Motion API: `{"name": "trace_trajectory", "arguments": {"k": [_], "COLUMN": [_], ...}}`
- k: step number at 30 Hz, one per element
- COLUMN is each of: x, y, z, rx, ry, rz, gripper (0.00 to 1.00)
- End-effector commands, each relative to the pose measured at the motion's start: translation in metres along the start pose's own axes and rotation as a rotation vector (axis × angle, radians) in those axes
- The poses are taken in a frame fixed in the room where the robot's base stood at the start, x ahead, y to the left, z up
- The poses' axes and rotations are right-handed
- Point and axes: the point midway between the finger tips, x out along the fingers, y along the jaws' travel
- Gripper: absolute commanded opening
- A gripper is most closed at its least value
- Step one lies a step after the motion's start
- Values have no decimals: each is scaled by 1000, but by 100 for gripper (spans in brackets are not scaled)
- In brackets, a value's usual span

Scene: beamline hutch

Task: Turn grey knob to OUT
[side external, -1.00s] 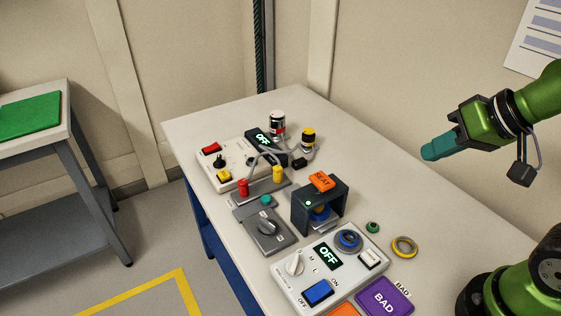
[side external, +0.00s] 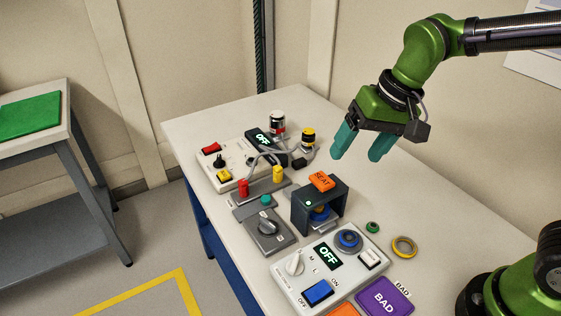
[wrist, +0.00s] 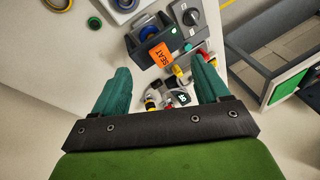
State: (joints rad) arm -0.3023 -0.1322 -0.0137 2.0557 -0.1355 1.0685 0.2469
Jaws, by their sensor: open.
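The grey knob (side external: 267,227) sits on a dark grey plate (side external: 281,243) on the table, left of the dark SEAT frame. The knob also shows in the wrist view (wrist: 190,17), near the top edge. Its OUT label is too small to read. My gripper (side external: 358,150) is open and empty, with teal fingers apart, high above the table behind the SEAT frame and well away from the knob. In the wrist view my gripper's fingers (wrist: 160,85) point toward the devices on the table.
A dark frame with an orange SEAT tag (side external: 321,181) stands beside the knob plate. A white OFF box (side external: 344,286) is in front. Another box with red and yellow switches (side external: 207,170) and cables lies behind. Rings (side external: 404,247) and a purple BAD pad (side external: 384,297) lie right.

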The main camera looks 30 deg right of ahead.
Motion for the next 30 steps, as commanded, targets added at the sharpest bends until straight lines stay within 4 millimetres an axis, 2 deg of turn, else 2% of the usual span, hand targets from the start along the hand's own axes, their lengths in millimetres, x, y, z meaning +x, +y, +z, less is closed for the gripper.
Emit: {"name": "trace_trajectory", "arguments": {"k": [1,6,9,13,18,22,26,30], "x": [14,55,80,99,83,84,94,117], "y": [-19,-74,-104,-133,-144,-141,-138,-131], "z": [-7,-22,-26,-32,-44,-40,-38,-34], "rx": [34,231,384,621,886,972,982,980], "ry": [-40,-115,-123,-91,-36,-30,-30,-31], "rz": [30,148,226,306,325,348,351,351], "gripper": [74,74,74,74,74,74,74,74]}}
